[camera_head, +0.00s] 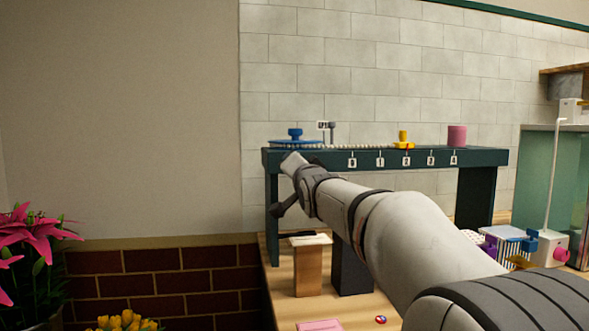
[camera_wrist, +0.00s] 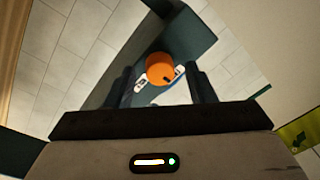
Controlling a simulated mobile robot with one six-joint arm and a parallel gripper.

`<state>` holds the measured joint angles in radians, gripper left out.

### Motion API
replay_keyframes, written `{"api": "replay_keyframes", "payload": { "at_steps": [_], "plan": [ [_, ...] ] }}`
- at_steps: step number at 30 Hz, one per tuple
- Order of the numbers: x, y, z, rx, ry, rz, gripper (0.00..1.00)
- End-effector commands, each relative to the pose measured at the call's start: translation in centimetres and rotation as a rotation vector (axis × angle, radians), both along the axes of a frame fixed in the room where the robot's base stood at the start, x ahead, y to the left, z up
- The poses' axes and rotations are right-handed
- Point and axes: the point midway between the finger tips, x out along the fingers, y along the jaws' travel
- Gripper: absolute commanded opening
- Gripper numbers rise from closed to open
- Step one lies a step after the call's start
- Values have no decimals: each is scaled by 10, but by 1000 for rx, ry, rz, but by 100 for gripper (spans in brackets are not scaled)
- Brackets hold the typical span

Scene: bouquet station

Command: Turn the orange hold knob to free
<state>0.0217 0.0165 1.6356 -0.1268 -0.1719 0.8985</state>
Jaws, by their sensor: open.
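The orange knob (camera_wrist: 160,68) shows in the wrist view on the dark green end of the bench frame, with a dark mark on its lower right face. White label plates with dark marks sit beside and below it, partly hidden. My gripper (camera_wrist: 162,85) is open, with one dark finger on each side of the knob in the picture; I cannot tell whether they touch it. In the head view my gripper (camera_head: 283,208) is at the left end of the dark green frame (camera_head: 385,157), and the knob is hidden there.
Below are a wooden block (camera_head: 308,268) and a dark block (camera_head: 350,270). Pink flowers (camera_head: 30,238) stand at far left. A blue-white rack (camera_head: 510,243) is at right.

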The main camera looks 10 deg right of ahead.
Motion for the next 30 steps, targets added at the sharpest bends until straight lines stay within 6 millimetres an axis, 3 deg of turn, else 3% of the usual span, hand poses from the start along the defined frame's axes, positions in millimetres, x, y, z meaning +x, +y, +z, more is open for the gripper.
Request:
{"api": "replay_keyframes", "payload": {
  "at_steps": [8, 21, 30],
  "plan": [
    [-5, 0, -1, 1, 1, 1, 50],
    [-68, 0, -5, 0, -1, -1, 50],
    [-78, 0, -7, 0, 0, 0, 50]
  ]
}}
